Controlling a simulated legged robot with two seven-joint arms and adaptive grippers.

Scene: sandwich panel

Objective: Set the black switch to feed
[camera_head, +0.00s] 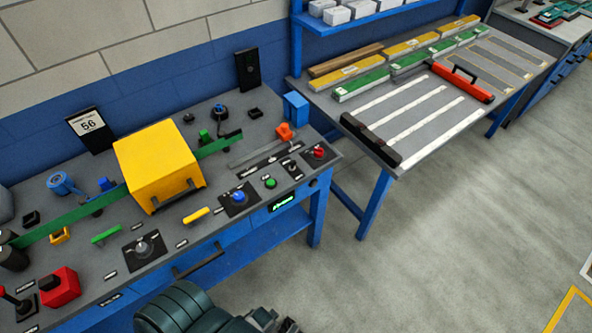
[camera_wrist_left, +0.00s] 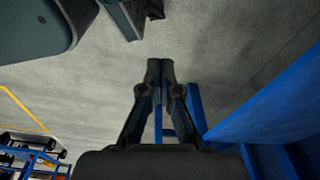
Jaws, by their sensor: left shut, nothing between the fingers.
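A round grey-black rotary knob (camera_head: 143,247) sits on a dark square plate at the front of the workbench. A second dark plate carries a blue-topped knob (camera_head: 238,198) farther right. A small black toggle (camera_head: 292,168) stands near the red button. The labels are too small to read, so I cannot tell which one has a feed position. My left gripper (camera_wrist_left: 160,72) is shut and empty in the left wrist view, with grey floor behind it, away from the controls. In the head view one of my arms shows at the bottom edge, below the bench front. My right gripper is not in view.
A yellow box-shaped cover (camera_head: 158,165) stands over a green strip on the bench (camera_head: 110,265). A red block (camera_head: 60,286) and joystick are at the left front. A green button (camera_head: 270,183) and red button (camera_head: 318,152) are at the right. Open floor (camera_head: 420,260) lies beyond.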

